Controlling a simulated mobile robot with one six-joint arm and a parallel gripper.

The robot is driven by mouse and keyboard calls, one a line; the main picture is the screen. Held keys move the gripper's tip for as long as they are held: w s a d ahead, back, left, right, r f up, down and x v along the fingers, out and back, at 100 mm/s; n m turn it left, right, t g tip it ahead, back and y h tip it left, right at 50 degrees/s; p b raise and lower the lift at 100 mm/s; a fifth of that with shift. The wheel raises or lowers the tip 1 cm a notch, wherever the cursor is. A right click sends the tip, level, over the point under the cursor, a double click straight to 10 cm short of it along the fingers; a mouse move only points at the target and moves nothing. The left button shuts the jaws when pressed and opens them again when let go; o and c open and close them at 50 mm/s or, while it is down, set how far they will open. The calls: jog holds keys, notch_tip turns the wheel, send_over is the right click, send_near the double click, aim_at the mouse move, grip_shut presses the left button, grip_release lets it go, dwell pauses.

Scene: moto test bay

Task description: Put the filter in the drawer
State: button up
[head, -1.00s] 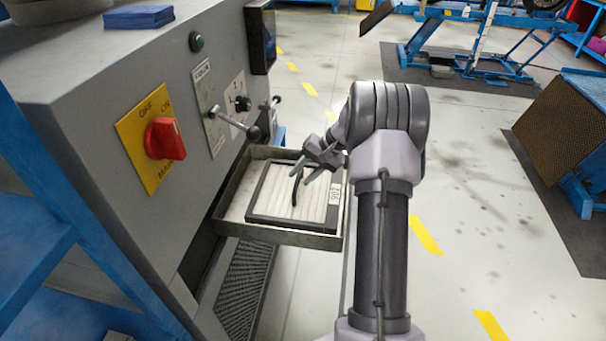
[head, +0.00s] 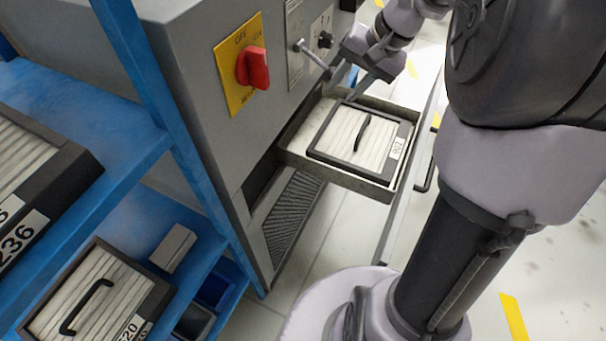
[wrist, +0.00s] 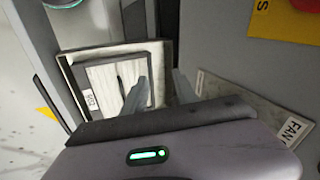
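The filter (head: 345,133), a dark-framed panel with pale pleats, a black handle and a white label, lies in the pulled-out drawer (head: 340,178) of the grey machine. It looks flat, inside the drawer's walls. My gripper (head: 372,80) is above the drawer's far end, apart from the filter and close to the machine's front. In the wrist view my gripper (wrist: 160,82) has its two fingers apart with nothing between them. The filter (wrist: 108,84) shows there behind the left finger, which covers part of it; the drawer's rim (wrist: 110,50) surrounds it.
The machine's front carries a red switch (head: 253,68) on a yellow plate and a lever (head: 312,54) near my gripper. A blue shelf (head: 130,140) at the left holds other handled filters (head: 100,290) and a small grey box (head: 173,248). Pale floor lies right of the drawer.

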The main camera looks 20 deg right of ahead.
jog(key=s+a+r+n, duration=0.2)
jog(key=s+a+r, duration=0.2)
jog(key=s+a, duration=0.75)
jog(key=s+a+f+n+t+h, duration=0.1)
jog(key=s+a+f, duration=0.1)
jog(key=s+a, duration=0.5)
jog(key=shift+s+f+t, duration=0.35)
jog(key=shift+s+t, duration=0.05)
jog(key=shift+s, duration=0.35)
jog(key=shift+d, duration=0.1)
